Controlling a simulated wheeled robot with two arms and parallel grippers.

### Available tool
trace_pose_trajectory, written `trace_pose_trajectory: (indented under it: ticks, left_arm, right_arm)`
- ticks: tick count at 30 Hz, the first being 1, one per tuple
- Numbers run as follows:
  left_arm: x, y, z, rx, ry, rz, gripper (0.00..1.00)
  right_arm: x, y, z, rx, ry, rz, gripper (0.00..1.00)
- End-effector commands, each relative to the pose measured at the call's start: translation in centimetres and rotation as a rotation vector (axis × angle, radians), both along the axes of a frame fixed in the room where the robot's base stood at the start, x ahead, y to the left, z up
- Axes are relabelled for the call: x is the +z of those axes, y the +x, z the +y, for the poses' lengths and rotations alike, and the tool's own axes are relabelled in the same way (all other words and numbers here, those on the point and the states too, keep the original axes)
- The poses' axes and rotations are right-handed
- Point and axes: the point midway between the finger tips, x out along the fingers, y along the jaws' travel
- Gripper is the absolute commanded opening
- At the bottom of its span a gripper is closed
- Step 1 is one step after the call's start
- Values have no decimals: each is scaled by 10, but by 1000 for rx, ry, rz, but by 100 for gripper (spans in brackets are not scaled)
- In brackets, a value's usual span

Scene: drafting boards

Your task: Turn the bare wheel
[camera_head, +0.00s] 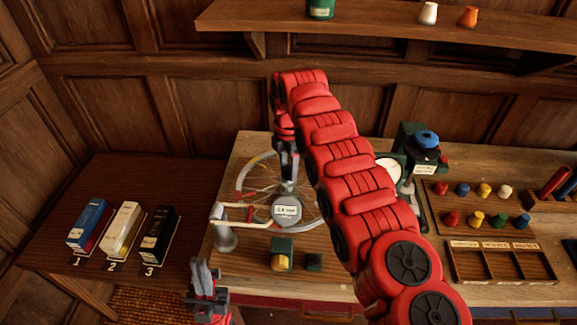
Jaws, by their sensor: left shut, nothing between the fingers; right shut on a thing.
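The bare wheel (241,184) is a pale, spoked rim on the wooden bench, partly hidden behind my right arm. A grey disc with a white label (286,211) covers its middle. My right gripper (289,187) points down inside the rim's outline, among the spokes. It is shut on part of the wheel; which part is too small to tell. My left gripper (205,281) is shut and empty, at the lower left, in front of the bench and apart from the wheel.
A grey post with a pale arm (225,238) stands left of the wheel. Three numbered boxes (121,229) stand left. Colored pegs (476,219), a divided tray (493,277) and a green device (425,160) occupy the right.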

Motion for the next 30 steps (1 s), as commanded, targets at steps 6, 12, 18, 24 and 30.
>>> trace_pose_trajectory:
  ticks: [6, 12, 18, 24, 30]
  left_arm:
    - [2, 0, 0, 0, 0, 0, 0]
    - [2, 0, 0, 0, 0, 0, 0]
    - [3, 0, 0, 0, 0, 0, 0]
    - [3, 0, 0, 0, 0, 0, 0]
    - [3, 0, 0, 0, 0, 0, 0]
  right_arm:
    - [1, 1, 0, 92, -1, -2, 0]
    - [1, 1, -1, 130, -1, -2, 0]
    - [1, 1, -1, 138, -1, -3, 0]
    - [1, 1, -1, 137, -1, -3, 0]
    - [1, 1, -1, 137, -1, -2, 79]
